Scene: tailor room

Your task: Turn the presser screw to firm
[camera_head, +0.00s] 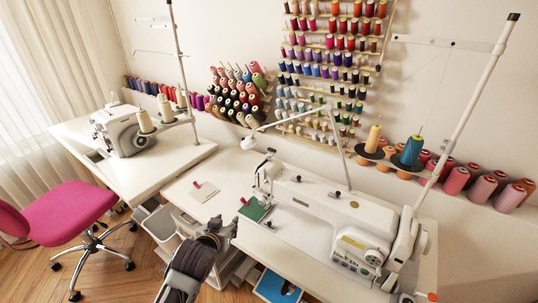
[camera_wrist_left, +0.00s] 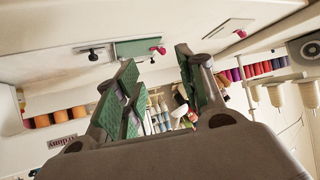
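The white sewing machine (camera_head: 335,225) stands on the right table, its needle head at its left end. A small dark knob (camera_head: 271,151) tops that head; I cannot tell for sure that it is the presser screw. My left gripper (camera_head: 232,229) is in front of the table edge, left of and nearer than the machine, apart from the head. In the left wrist view its two green-padded fingers (camera_wrist_left: 157,65) are spread with nothing between them. The screw is not clear in the wrist view. My right gripper is not in view.
A green plate with a pink knob (camera_head: 254,210) and a white pad with a pink knob (camera_head: 201,191) lie on the table (camera_head: 178,190). Small black knobs (camera_head: 268,224) are nearby. A thread stand (camera_head: 467,90) rises behind the machine. A pink chair (camera_head: 62,213) is at left.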

